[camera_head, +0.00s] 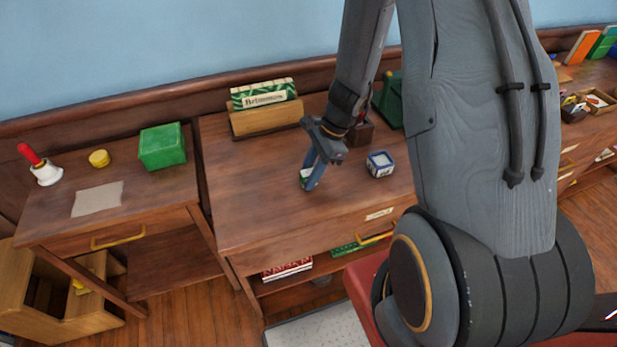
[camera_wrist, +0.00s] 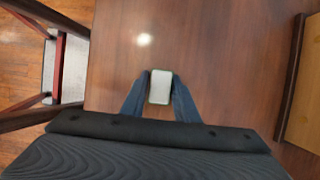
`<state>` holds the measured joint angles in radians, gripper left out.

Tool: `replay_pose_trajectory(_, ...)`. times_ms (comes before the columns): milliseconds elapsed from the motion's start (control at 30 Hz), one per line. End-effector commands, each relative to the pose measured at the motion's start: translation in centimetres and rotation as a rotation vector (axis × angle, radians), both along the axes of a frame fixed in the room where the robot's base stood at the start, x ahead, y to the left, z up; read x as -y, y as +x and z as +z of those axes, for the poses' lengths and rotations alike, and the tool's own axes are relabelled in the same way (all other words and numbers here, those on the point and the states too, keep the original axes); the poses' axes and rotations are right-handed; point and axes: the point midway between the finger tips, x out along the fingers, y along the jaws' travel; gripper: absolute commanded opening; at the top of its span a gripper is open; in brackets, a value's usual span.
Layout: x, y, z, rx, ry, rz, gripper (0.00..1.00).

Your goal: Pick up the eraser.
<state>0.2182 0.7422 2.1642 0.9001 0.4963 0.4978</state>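The eraser (camera_wrist: 160,87) shows in the wrist view as a small pale block with rounded corners. It sits between the two blue fingers of my gripper (camera_wrist: 161,78), with a fingertip against each long side and no clear gap. In the head view my gripper (camera_head: 312,181) points down low over the middle desk. A small part of the eraser (camera_head: 303,175) shows there in green and white beside the fingers, and the rest is hidden behind them. I cannot tell whether it touches the desk top.
A wooden box (camera_head: 266,117) with green cards stands at the back left. The desk's front left is clear.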

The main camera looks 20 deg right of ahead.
Motion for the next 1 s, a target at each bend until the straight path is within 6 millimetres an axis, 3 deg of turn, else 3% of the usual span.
replay_pose_trajectory(33, 0.0, 0.0, 0.0, 0.000, 0.000, 0.000, 0.18)
replay_pose_trajectory(133, 0.0, 0.0, 0.0, 0.000, 0.000, 0.000, 0.01)
replay_pose_trajectory(567, 0.0, 0.1, 0.7, 0.001, 0.000, 0.001, 0.00)
replay_pose_trajectory(767, 0.0, 0.1, 2.9, 0.004, -0.001, 0.000, 0.00)
replay_pose_trajectory(1000, 0.0, 0.2, 6.9, 0.004, 0.000, 0.000, 0.00)
